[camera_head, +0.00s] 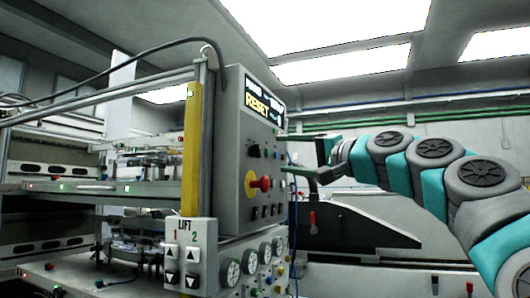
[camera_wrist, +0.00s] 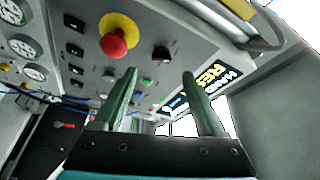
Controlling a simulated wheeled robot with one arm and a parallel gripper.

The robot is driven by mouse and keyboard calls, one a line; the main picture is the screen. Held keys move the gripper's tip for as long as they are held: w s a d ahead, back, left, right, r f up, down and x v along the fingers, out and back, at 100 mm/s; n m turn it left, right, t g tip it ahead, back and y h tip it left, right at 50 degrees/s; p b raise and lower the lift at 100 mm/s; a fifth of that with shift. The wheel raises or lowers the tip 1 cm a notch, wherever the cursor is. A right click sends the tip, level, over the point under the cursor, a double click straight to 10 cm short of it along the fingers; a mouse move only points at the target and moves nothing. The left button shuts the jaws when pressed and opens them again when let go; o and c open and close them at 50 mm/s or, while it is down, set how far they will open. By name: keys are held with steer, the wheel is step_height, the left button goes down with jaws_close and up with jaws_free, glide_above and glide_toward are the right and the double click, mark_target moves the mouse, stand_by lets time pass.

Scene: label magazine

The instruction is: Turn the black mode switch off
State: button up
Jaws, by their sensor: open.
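The grey control panel (camera_head: 243,120) stands left of my gripper in the head view. A black knob (camera_head: 254,151), which looks like the mode switch, is on its face above the red button. In the wrist view the black knob (camera_wrist: 161,53) is beyond the gap between the fingertips, and its pointer direction is too small to tell. My gripper (camera_head: 289,154) is open and empty, its fingers pointing at the panel's face. In the wrist view the green fingers (camera_wrist: 160,75) are spread on both sides of the knob, apparently short of it.
A red mushroom button on a yellow disc (camera_wrist: 115,45) is left of the knob, close to the left finger. Small black switches (camera_wrist: 75,49) and round gauges (camera_wrist: 34,72) lie further left. A lit RESET display (camera_head: 259,105) is above. A LIFT box (camera_head: 190,254) stands at the front.

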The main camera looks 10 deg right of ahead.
mark_target(256, 151)
steer(key=shift+p+x, duration=0.6)
steer(key=shift+x, duration=3.3)
steer(key=shift+r, duration=0.15)
jaws_close()
